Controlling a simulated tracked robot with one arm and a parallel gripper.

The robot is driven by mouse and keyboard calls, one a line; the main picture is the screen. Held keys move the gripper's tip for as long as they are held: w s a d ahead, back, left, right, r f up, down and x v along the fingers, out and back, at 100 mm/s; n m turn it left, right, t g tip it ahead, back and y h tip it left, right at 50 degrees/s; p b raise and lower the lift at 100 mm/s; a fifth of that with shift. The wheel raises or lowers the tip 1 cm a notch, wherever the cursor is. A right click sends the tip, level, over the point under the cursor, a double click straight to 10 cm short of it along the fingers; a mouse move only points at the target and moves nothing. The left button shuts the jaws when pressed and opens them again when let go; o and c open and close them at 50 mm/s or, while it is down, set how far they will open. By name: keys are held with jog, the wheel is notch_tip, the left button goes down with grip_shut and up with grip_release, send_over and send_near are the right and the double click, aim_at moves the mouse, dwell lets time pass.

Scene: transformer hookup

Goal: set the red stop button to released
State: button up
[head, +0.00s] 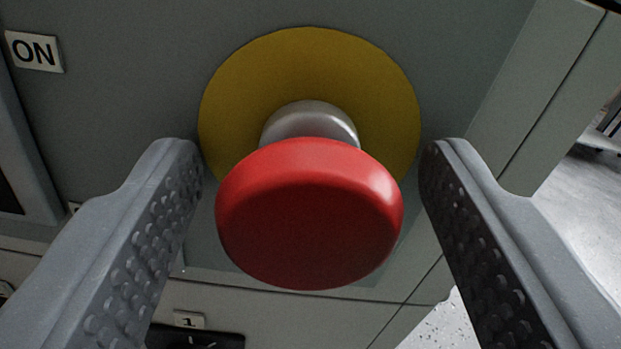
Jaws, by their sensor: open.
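The red stop button (309,215) is large in the middle of the head view. Its round mushroom head sits on a short silver stem (310,124) in front of a yellow round plate (310,60) on a grey panel. A length of the stem shows between the head and the plate. My gripper (311,165) is open, with one finger on each side of the button head. A gap shows between each finger and the red head, so they look apart from it.
A label reading "ON" (34,52) is on the panel at upper left. A label reading "1" (189,320) sits above a dark part at the bottom. The cabinet's edge (548,95) runs down the right, with pale floor (580,215) beyond.

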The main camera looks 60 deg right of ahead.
jog(key=shift+c, duration=0.3)
grip_shut()
jog(key=shift+s+a+p, duration=0.3)
jog(key=shift+a+p, duration=0.1)
jog(key=shift+p, duration=0.15)
jog(key=shift+f, duration=0.1)
jog(key=shift+a, duration=0.1)
jog(key=shift+o, duration=0.3)
grip_release()
jog(key=shift+s, duration=0.1)
